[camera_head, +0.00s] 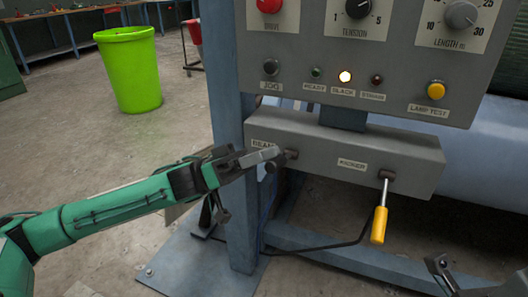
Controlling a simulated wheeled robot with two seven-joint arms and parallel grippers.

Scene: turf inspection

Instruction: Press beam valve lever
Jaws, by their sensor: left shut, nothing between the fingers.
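The grey valve box (335,160) has a label reading BEAM at its left end and a second label, apparently PACKER, near the middle. By the BEAM label a dark pivot stub (292,154) shows; any lever on it is mostly hidden by my gripper. My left gripper (270,158) is shut and empty, its tips right at this stub; whether they touch cannot be told. The other valve's lever, with a yellow grip (379,226), hangs down at the box's right. My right gripper (445,268) shows partly at the lower right corner, its jaws unclear.
A control panel (400,62) with knobs, buttons and a lit SLACK lamp (345,77) stands above the box. A blue post (235,200) rises left of the box. A dark hose runs below. A green bin (130,70) stands on open floor behind.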

